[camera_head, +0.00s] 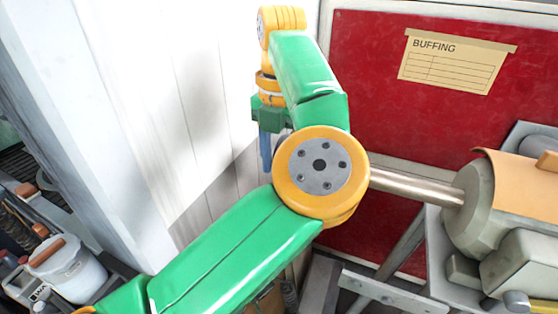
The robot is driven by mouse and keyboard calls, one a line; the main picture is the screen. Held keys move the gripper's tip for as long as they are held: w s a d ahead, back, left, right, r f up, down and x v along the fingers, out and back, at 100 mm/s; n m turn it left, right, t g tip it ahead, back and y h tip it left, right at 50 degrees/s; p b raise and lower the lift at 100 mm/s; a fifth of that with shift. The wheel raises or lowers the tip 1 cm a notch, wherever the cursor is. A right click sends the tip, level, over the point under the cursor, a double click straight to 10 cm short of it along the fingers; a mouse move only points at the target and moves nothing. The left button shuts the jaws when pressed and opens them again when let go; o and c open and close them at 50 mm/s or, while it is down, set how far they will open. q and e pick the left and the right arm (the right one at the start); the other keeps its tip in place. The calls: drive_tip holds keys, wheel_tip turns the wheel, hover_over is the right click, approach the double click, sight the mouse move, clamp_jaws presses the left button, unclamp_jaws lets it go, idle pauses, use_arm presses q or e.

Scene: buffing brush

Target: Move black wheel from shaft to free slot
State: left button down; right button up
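My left arm reaches up from the lower left, and its yellow elbow joint covers the middle of the picture. My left gripper (265,152) hangs with blue fingers pointing down behind the elbow, in front of the white wall. Whether its fingers are open or shut is not clear. A small dark curved edge shows beside the fingers, mostly hidden; I cannot tell what it is. The bare metal shaft (415,187) sticks out left from the grey buffing machine (472,212), and its left end is hidden behind my elbow. No black wheel can be made out. No free slot can be identified. My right gripper is out of view.
A red board (385,100) with a "BUFFING" card (455,62) stands behind the machine. An orange-tan cover (520,180) sits on the machine at the right. A grey metal frame (375,288) is below the shaft. A white bucket (65,270) stands at the lower left.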

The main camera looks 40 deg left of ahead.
use_arm(q)
drive_tip(key=shift+a+r, duration=0.1)
idle(0.4)
drive_tip(key=shift+s+a, duration=0.3)
drive_tip(key=shift+a, duration=0.6)
drive_tip(key=shift+s+a, duration=0.3)
drive_tip(key=shift+a, duration=0.6)
drive_tip(key=shift+r, duration=0.15)
wheel_tip(320, 180, up, 7)
drive_tip(key=s+p, duration=0.2)
drive_tip(key=p, duration=0.4)
drive_tip(key=shift+d+r, duration=0.2)
drive_tip(key=shift+d, duration=0.05)
